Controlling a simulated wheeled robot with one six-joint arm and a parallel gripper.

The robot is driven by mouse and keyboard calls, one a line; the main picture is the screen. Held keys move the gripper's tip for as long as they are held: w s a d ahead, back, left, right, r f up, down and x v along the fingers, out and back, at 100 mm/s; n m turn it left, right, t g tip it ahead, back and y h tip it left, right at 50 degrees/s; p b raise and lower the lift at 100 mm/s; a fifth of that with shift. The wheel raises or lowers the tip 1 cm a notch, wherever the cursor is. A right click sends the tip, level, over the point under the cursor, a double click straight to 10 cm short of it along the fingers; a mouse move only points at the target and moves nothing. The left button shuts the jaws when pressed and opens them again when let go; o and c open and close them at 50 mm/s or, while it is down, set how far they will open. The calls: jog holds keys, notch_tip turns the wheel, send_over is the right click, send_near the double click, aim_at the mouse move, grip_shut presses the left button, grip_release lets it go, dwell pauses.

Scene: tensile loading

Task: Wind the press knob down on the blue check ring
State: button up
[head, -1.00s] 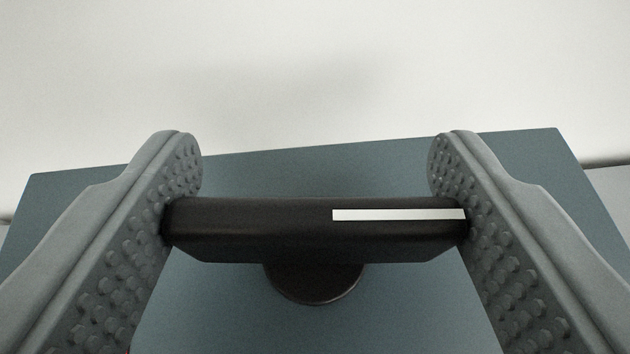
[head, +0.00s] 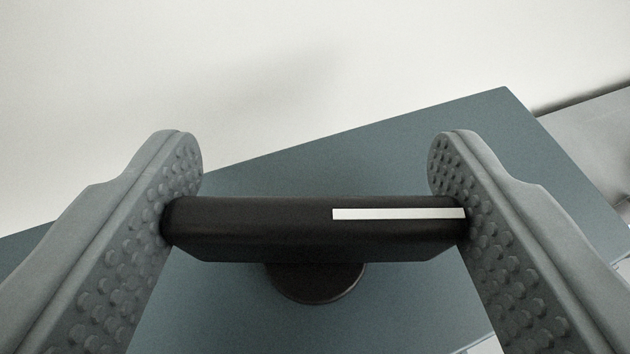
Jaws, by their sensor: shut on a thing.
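The press knob (head: 250,230) is a black bar with a white stripe on the right half of its top. A round dark collar (head: 315,284) shows under its middle. My gripper (head: 316,215) is shut on the knob, with one grey studded finger against each end of the bar. Below lies the blue-grey top of the press (head: 400,145). The blue check ring is not in view.
A pale wall or surface (head: 250,70) fills the back. A light grey surface (head: 595,140) shows at the right beyond the press top's edge. A small white patch shows at the bottom right.

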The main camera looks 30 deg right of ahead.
jog(key=shift+f, duration=0.1)
jog(key=o, duration=1)
jog(key=shift+a, duration=0.1)
jog(key=v, duration=1.7)
jog(key=shift+s, duration=0.2)
jog(key=shift+s, duration=0.1)
jog(key=s+d+f+n+t+y, duration=0.2)
jog(key=s+f, duration=0.5)
jog(key=s, duration=0.2)
jog(key=s+d+f+n+t+y, duration=0.2)
jog(key=s+f, duration=0.4)
jog(key=s, duration=0.4)
jog(key=s+d+f+n+t+y, duration=0.2)
jog(key=s+d+f+y, duration=0.1)
jog(key=s+f, duration=0.4)
jog(key=shift+s+d+f, duration=0.1)
jog(key=shift+s+d, duration=0.1)
jog(key=shift+s, duration=0.35)
jog(key=shift+s+d+f, duration=0.1)
jog(key=shift+s+d, duration=0.15)
jog(key=shift+s, duration=0.3)
jog(key=shift+s+d+f, duration=0.15)
jog(key=shift+s+d, duration=0.05)
jog(key=shift+s, duration=0.35)
